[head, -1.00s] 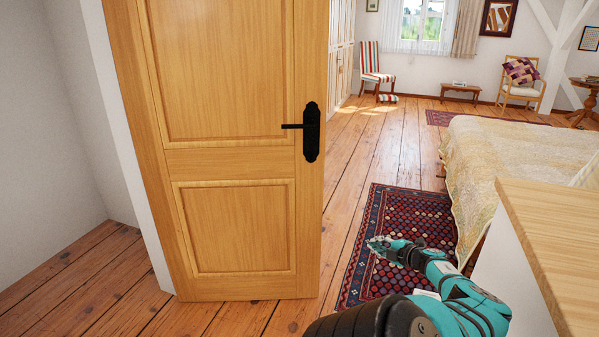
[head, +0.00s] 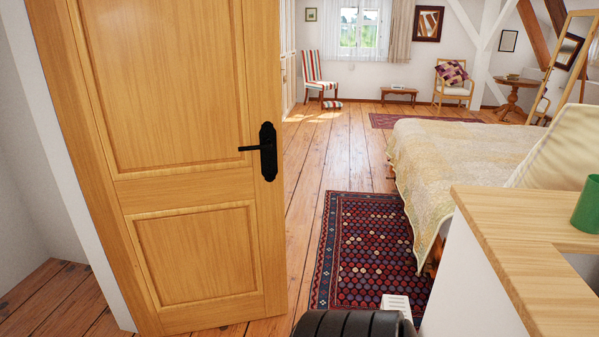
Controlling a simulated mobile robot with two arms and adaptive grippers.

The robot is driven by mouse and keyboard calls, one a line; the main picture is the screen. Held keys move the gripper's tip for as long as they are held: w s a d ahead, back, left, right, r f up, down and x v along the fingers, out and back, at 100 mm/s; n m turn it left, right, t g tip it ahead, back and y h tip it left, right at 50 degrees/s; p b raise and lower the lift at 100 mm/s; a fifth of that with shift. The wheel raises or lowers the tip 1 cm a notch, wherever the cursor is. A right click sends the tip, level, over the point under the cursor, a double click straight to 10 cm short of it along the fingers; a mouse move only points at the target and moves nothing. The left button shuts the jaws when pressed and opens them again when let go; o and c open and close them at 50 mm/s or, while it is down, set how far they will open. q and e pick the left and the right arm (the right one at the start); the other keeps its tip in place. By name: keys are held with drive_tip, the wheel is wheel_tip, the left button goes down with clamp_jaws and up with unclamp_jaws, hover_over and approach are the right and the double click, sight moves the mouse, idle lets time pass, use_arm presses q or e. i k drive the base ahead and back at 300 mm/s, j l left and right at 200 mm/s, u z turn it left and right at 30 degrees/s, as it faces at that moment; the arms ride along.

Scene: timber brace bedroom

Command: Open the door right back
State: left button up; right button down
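The wooden panelled door (head: 190,190) stands partly open at the left of the head view. Its hinge side is at the white frame on the left, and its free edge is towards the middle. A black handle (head: 267,150) with a lever pointing left is on the free side. Neither of my grippers shows now. Only a dark rounded part of mine shows at the bottom edge, and no contact with the door is visible.
A patterned rug (head: 370,250) lies on the plank floor right of the door. A wood-topped white cabinet (head: 495,225) with a green cup (head: 588,205) is close at the right, before the bed (head: 450,160). The floor (head: 335,150) beyond the door is open.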

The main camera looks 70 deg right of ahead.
sight(155, 102)
drive_tip(key=i+l+z, duration=0.2)
drive_tip(key=z, duration=0.2)
drive_tip(key=i+z, duration=0.75)
drive_tip(key=i+j+z, duration=0.1)
drive_tip(key=i+z, duration=0.3)
drive_tip(key=k, duration=0.1)
